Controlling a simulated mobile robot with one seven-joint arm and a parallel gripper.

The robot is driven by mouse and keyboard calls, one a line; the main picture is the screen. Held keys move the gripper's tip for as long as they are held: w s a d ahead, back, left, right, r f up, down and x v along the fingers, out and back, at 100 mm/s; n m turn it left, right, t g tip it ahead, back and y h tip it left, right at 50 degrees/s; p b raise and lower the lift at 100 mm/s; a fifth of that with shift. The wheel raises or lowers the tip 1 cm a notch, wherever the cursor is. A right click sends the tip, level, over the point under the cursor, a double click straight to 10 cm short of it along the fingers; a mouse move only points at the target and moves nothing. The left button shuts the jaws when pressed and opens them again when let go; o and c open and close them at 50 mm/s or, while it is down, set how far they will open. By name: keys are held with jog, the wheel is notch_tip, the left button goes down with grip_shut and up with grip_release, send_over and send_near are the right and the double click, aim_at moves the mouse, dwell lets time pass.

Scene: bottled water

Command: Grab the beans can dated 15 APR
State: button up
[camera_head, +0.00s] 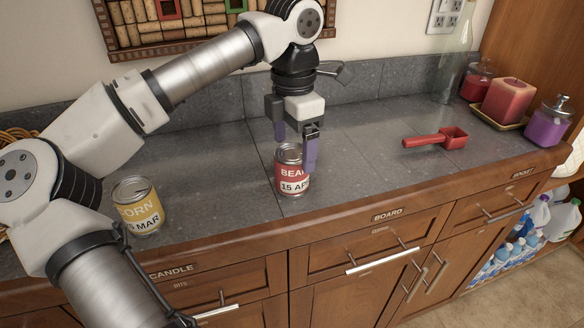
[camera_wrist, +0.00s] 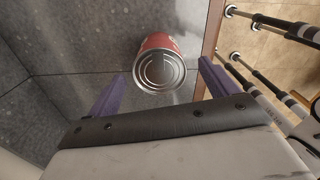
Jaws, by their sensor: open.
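The beans can (camera_head: 290,172) is red with a white band reading "15 AP" and part of "BEANS". It stands upright on the grey counter near its front edge, and its right edge is partly hidden by a finger. My gripper (camera_head: 295,146) is open above it and points down, its purple fingers on either side of the can's top in the picture. In the wrist view the can (camera_wrist: 160,68) shows its round silver lid just beyond and between the fingertips of my gripper (camera_wrist: 160,85). I cannot tell whether a finger touches it.
A yellow corn can (camera_head: 138,208) marked "MAR" stands to the left. A red scoop (camera_head: 440,139) lies to the right. Candles (camera_head: 507,101) and a glass bottle (camera_head: 452,70) stand at the far right. The counter between the cans is clear.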

notch_tip(320, 180, down, 5)
jog(key=shift+a+f+p, duration=0.1)
jog(key=shift+a+p, duration=0.05)
jog(key=shift+p, duration=0.35)
jog(key=shift+c, duration=0.3)
jog(key=c, duration=1.2)
